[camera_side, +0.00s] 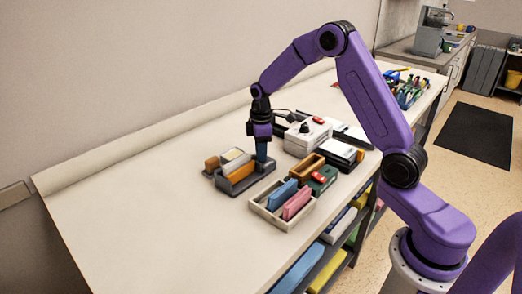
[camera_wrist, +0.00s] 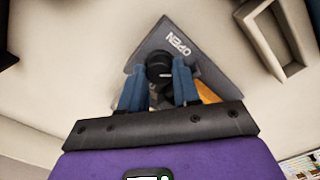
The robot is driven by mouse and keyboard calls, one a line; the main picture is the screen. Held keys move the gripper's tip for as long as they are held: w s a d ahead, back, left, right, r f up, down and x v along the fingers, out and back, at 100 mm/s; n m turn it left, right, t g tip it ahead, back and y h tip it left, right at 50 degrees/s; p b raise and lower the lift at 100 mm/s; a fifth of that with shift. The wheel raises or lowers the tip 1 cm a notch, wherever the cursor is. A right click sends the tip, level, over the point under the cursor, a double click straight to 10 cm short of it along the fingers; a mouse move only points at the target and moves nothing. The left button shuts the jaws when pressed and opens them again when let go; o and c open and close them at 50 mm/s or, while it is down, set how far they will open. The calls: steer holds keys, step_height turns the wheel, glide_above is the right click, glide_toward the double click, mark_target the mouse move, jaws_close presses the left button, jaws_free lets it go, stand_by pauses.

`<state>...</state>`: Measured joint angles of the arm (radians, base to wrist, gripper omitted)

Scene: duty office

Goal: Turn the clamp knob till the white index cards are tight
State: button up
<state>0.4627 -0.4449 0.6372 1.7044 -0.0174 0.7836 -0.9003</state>
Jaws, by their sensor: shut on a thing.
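The clamp (camera_side: 226,186) is a dark grey fixture on the white table. The white index cards (camera_side: 234,156) stand in it as a pale block behind an orange piece (camera_side: 241,173). My gripper (camera_side: 262,160) points down at the clamp's right end, its blue fingers on either side of the knob. In the wrist view my gripper (camera_wrist: 159,78) is shut on the black clamp knob (camera_wrist: 158,66). The word OPEN is printed on the grey base (camera_wrist: 152,43) beside it. The cards are not clearly seen there, and their tightness cannot be told.
A cream tray (camera_side: 268,214) with a blue and a pink block stands close, to the right and in front of the clamp. White boxes (camera_side: 306,138) and a wooden tray (camera_side: 308,167) stand to the right. The table's left side is clear.

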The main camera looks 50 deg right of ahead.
stand_by(0.3)
steer(key=o, duration=1.1)
steer(key=shift+c, duration=0.2)
steer(key=shift+a+n, duration=0.1)
steer(key=shift+n, duration=0.2)
